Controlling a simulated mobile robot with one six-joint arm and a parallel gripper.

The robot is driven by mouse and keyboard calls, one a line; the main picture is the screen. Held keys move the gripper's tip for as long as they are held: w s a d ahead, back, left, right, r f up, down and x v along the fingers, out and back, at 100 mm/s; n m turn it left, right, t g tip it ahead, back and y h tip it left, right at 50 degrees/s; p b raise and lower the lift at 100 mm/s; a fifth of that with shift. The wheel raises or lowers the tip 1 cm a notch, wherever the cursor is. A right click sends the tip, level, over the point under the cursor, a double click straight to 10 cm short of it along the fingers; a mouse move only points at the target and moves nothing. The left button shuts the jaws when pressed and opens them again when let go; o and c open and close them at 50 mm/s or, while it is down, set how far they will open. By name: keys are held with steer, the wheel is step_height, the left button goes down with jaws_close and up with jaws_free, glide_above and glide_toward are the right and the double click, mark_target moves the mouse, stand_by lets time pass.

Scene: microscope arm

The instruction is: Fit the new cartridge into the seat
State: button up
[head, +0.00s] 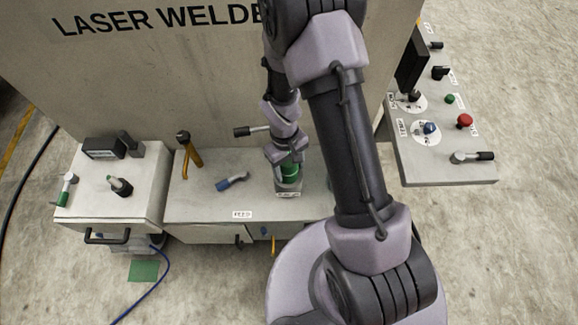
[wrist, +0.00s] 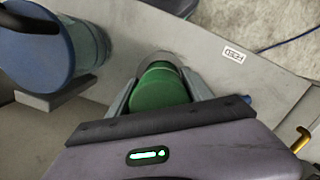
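A green round cartridge (wrist: 160,90) is between the two fingers of my gripper (wrist: 157,88) in the wrist view. The fingers press close against both sides of it, with no visible gap. In the head view my gripper (head: 287,158) is low over the bench, and the green cartridge (head: 290,171) shows under it at a small grey labelled block (head: 288,189). I cannot tell whether the cartridge rests in the block or is just above it. A larger blue-topped green cylinder (wrist: 40,50) with a dark lever stands left in the wrist view; my arm mostly hides that spot in the head view.
A dark lever (head: 250,131) sticks out near my wrist. The welder wall (head: 180,75) is close behind. A control panel (head: 440,145) stands at the right.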

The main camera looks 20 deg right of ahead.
steer(key=o, duration=0.3)
steer(key=shift+o, duration=0.2)
step_height(320, 180, up, 17)
steer(key=w+p, duration=0.2)
steer(key=p, duration=0.2)
steer(key=shift+a+r+p, duration=0.2)
steer(key=shift+a+p, duration=0.1)
steer(key=s+a+r+m+t+y+b, duration=0.1)
steer(key=s+r+m+t+b, duration=0.2)
steer(key=s+b, duration=0.4)
steer(key=s+a+r+m+t+y+b, duration=0.1)
steer(key=s+a+r+m+t+b, duration=0.1)
steer(key=s+r+m+t+b, duration=0.2)
steer(key=s+r+b, duration=0.2)
steer(key=s, duration=0.1)
steer(key=shift+s+a+r+m+b, duration=0.15)
steer(key=shift+a+m+b, duration=0.1)
steer(key=shift+m+b, duration=0.1)
